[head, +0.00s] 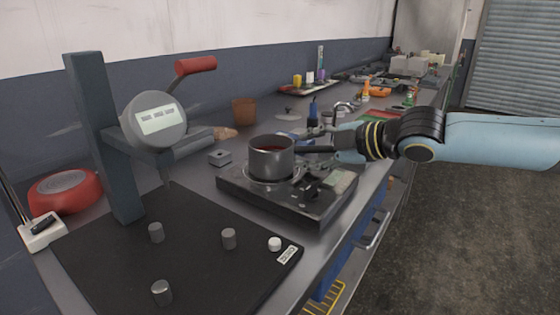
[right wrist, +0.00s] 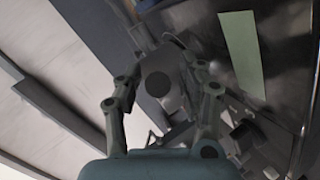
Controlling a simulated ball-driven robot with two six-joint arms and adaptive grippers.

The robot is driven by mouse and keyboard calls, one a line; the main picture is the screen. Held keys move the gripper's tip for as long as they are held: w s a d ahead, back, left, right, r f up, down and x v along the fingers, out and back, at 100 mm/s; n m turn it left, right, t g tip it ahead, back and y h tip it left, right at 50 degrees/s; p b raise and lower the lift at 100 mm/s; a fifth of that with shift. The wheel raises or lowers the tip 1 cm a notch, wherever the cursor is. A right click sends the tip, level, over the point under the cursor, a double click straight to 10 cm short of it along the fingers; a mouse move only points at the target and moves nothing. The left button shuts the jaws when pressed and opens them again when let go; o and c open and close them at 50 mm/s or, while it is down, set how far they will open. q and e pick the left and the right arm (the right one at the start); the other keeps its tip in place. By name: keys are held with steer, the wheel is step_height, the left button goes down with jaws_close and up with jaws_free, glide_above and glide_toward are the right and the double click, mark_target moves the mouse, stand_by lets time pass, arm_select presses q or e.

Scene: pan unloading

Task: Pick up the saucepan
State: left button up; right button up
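The saucepan (head: 270,160) is a grey metal pot with reddish-brown contents. It stands upright on the burner of a dark portable stove (head: 295,195), and its dark handle (head: 315,150) points right toward my right gripper (head: 335,143). In the right wrist view, the fingers of my right gripper (right wrist: 163,68) are spread apart. A dark round end (right wrist: 157,83), which looks like the handle's end, shows between them. I cannot tell whether either finger touches it. My left gripper is not in view.
A black board (head: 200,265) with several small metal weights lies in front, under a grey stand with a gauge (head: 158,120) and red lever. A red round container (head: 65,190) is at left. A brown pot (head: 244,111) and clutter stand behind. Open floor lies right of the bench.

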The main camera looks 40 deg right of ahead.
jaws_close()
steer(key=shift+r, duration=0.15)
stand_by(0.4)
